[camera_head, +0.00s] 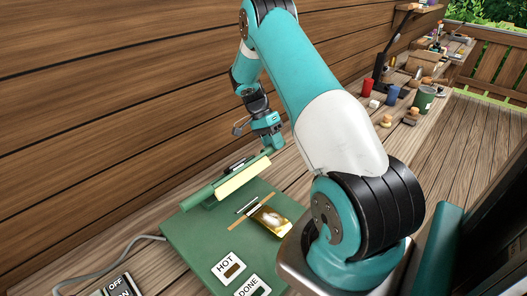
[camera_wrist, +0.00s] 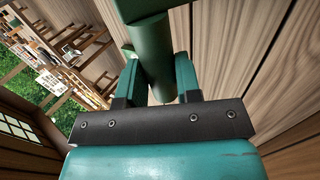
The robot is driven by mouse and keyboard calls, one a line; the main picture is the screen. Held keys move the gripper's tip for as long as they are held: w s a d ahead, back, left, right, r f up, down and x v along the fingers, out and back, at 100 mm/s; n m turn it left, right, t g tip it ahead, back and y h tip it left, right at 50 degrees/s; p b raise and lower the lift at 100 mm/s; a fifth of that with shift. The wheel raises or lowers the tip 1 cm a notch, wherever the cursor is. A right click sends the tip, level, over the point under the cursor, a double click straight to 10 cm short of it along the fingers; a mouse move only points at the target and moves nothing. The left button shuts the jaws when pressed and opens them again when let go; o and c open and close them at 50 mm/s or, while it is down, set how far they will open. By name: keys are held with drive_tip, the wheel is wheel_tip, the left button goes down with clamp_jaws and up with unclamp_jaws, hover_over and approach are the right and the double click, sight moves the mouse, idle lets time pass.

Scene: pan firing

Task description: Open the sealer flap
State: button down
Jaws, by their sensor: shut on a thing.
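The sealer is a green base (camera_head: 190,248) with HOT and DONE labels, on the wooden bench. Its flap (camera_head: 208,190) is a long green bar along the back, tilted up from the base, with a cream strip (camera_head: 243,178) facing the front. My gripper (camera_head: 272,146) is at the flap's right end, shut on its green handle. In the wrist view, the round green flap handle (camera_wrist: 152,62) lies between the two fingers of my gripper (camera_wrist: 157,78). A gold packet (camera_head: 270,221) with a pale content lies on the base, below and in front of the flap.
An OFF/ON switch box (camera_head: 118,287) and a grey cable (camera_head: 98,254) are at the lower left. A plank wall (camera_head: 90,110) rises behind. A red cup (camera_head: 367,88), blue cup (camera_head: 392,96), green cup (camera_head: 424,98) and small items stand farther along the bench.

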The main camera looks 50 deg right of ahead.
drive_tip(key=shift+w+r, duration=0.25)
drive_tip(key=shift+w, duration=0.5)
